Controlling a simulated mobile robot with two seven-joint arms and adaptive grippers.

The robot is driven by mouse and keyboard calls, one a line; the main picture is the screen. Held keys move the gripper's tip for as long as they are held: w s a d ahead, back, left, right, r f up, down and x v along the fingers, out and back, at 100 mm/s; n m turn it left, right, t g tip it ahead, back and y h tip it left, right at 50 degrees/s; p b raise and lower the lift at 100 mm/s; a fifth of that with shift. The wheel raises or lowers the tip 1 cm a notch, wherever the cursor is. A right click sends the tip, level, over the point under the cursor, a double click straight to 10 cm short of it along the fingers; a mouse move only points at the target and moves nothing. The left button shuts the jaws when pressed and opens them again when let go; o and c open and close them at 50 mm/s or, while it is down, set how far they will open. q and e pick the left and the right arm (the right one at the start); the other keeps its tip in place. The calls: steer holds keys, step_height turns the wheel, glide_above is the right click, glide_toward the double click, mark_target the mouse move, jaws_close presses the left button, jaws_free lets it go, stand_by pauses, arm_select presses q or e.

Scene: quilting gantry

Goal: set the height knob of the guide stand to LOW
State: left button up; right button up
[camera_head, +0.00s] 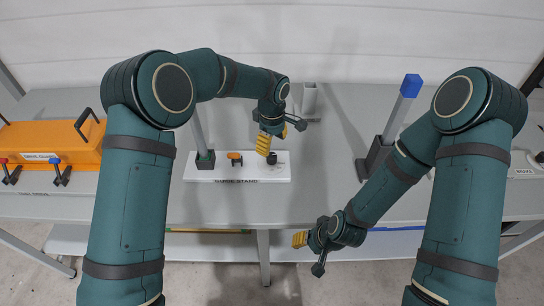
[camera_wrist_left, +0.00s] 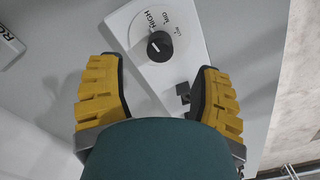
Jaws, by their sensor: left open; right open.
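The guide stand is a white base plate (camera_head: 210,175) on the table, with its name on the front edge. Its black height knob (camera_wrist_left: 159,46) sits on a round white dial marked HIGH, MID and LOW in the left wrist view. A small pale mark shows on the knob; I cannot tell which word it points at. My left gripper (camera_wrist_left: 160,98) is open, its yellow fingers wide apart and pointing toward the plate, with the knob beyond their tips and nothing between them. My right gripper (camera_head: 301,239) is open and empty, low at the table's front edge, away from the stand.
An orange knob (camera_head: 235,158) and a grey post (camera_head: 199,130) stand on the plate's left. A blue-topped lever (camera_head: 410,87) rises at right. An orange case (camera_head: 45,140) stands at far left, with red and blue levers before it. A grey upright block (camera_head: 309,100) stands behind.

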mark_target(272, 155)
arm_select(q)
step_height(272, 155, down, 7)
steer(key=shift+r, duration=0.2)
jaws_close()
